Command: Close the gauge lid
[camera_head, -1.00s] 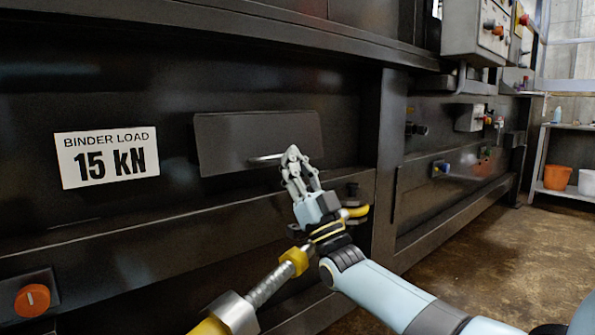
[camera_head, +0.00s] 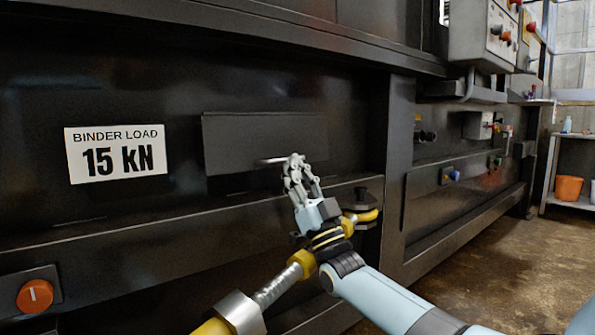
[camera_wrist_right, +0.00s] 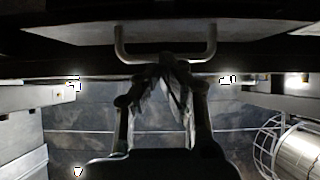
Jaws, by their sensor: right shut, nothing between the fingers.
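The gauge lid (camera_head: 250,134) is a dark flat panel on the machine's front, right of the "BINDER LOAD 15 kN" sign. A thin light handle (camera_head: 270,161) sticks out near its lower edge. In the right wrist view the lid (camera_wrist_right: 72,38) spans the top, with its U-shaped handle (camera_wrist_right: 122,48) below it. My right gripper (camera_head: 294,160) is shut and empty, its fingertips at the right end of the handle in the head view. In the wrist view the fingertips (camera_wrist_right: 168,62) overlap the handle's bar; contact is unclear. My left gripper is not in view.
A yellow-ended threaded rod (camera_head: 275,288) runs below my right gripper, with a yellow piece (camera_head: 366,215) beside the wrist. A frame post (camera_head: 398,165) stands right of the lid. An orange knob (camera_head: 35,297) is at lower left. The floor (camera_head: 470,275) at right is clear.

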